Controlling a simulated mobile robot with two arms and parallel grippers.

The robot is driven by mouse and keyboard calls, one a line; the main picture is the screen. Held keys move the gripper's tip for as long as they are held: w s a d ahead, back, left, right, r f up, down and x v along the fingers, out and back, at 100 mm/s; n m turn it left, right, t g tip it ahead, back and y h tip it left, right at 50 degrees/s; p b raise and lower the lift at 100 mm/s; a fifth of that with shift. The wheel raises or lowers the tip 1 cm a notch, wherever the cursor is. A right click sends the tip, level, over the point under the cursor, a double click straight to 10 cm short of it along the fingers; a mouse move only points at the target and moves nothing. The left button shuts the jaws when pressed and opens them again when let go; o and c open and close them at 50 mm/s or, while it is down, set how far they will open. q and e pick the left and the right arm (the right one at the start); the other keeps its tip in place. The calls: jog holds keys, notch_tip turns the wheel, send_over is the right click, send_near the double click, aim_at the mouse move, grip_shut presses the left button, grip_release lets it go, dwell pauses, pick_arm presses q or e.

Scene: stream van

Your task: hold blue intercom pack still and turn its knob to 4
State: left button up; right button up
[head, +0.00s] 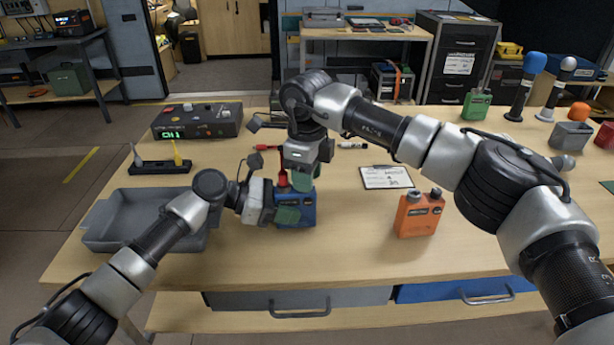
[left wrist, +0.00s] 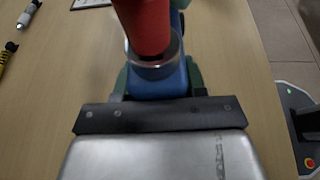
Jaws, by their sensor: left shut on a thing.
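The blue intercom pack (head: 308,212) stands upright on the wooden table, left of centre; in the left wrist view its blue body (left wrist: 158,82) lies between green finger pads. My left gripper (head: 287,215) is shut on it from the left. My right gripper (head: 301,180) points down at the pack's top. Its fingers hide the knob there, so its setting and the finger gap cannot be read.
An orange pack (head: 418,216) with two top knobs and a clipboard (head: 386,177) lie to the right. A grey tray (head: 112,240) is at the left. A black box with a green display (head: 197,120) stands behind. The table's front middle is clear.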

jog(key=shift+f, duration=0.45)
jog(key=n, duration=0.5)
jog(key=shift+r, duration=0.1)
jog(key=n, duration=0.6)
